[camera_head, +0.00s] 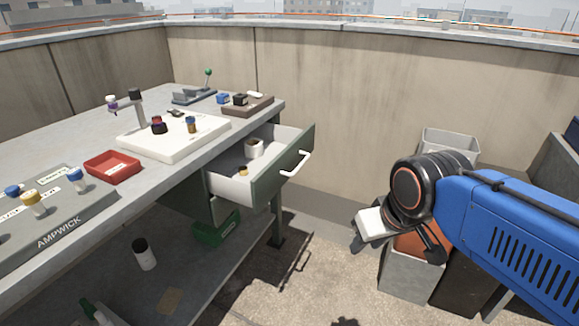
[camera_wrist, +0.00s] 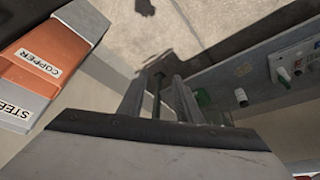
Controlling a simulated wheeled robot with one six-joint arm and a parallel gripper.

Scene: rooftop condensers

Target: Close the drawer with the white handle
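The drawer (camera_head: 245,186) hangs under the workbench's right end and is pulled well out. Its dark green-grey front (camera_head: 290,165) carries a white bar handle (camera_head: 296,164). A white roll (camera_head: 254,149) and a small yellowish item (camera_head: 243,170) lie inside. My gripper (camera_head: 357,240) is to the right of the drawer front, clear of it and touching nothing that I can see. In the wrist view, two grey fingers (camera_wrist: 160,88) stand apart with an empty gap between them. The drawer is not clearly visible in the wrist view.
The workbench (camera_head: 100,205) holds a white board (camera_head: 215,126), a red tray (camera_head: 112,167) and a control panel (camera_head: 55,222). A green box (camera_head: 216,233) and a bottle (camera_head: 145,253) are on its lower shelf. Bins (camera_head: 408,276) stand beneath my arm; the wrist view shows a COPPER label (camera_wrist: 39,63). Floor before the drawer is clear.

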